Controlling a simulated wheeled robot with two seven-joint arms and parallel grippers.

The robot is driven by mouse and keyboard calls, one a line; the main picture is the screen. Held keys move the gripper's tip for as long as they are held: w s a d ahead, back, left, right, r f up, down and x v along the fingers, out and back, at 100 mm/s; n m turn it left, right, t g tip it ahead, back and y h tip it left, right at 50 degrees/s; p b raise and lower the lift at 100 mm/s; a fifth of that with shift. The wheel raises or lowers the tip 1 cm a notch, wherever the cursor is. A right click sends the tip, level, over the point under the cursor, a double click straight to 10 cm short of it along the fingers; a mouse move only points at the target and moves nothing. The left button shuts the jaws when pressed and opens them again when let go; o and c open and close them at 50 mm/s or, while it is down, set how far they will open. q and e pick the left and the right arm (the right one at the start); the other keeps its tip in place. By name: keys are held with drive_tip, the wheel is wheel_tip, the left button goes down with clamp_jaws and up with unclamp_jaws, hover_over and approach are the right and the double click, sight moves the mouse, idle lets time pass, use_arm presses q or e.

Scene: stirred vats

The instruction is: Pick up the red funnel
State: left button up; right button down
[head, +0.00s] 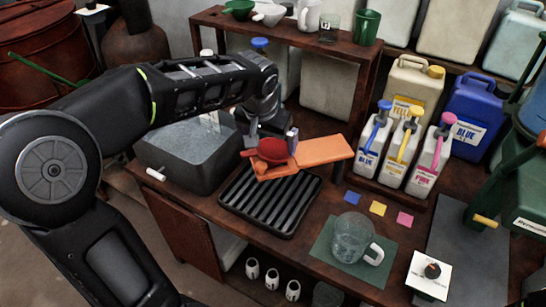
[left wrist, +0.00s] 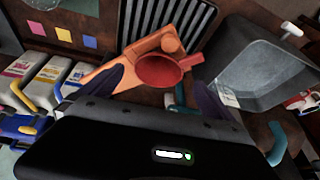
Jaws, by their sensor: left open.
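The red funnel (head: 272,151) sits on an orange holder (head: 325,150) beside the grey basin, above the black ribbed drain tray. A short red tab sticks out from its rim. My left gripper (head: 272,138) is open and directly over the funnel. In the left wrist view the funnel (left wrist: 160,73) lies between and just beyond the two spread fingers of the left gripper (left wrist: 152,88). I see no contact between fingers and funnel. The funnel's spout is hidden. The right gripper is not in view.
The grey basin (head: 190,158) stands left of the funnel and the ribbed tray (head: 268,203) lies below it. Blue, yellow and pink bottles with pumps (head: 400,150) stand at right. A shelf (head: 290,38) with cups is behind. A glass mug (head: 352,240) stands on a green mat.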

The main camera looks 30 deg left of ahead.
sight(270, 149)
use_arm(q)
drive_tip(key=shift+f, duration=0.1)
drive_tip(key=p+x, duration=0.1)
drive_tip(key=x, duration=0.4)
drive_tip(key=shift+f, duration=0.1)
drive_tip(key=shift+s, duration=0.1)
drive_tip(key=shift+c, duration=0.6)
drive_tip(key=c, duration=1.6)
wheel_tip(270, 149, up, 10)
drive_tip(key=shift+r, duration=0.1)
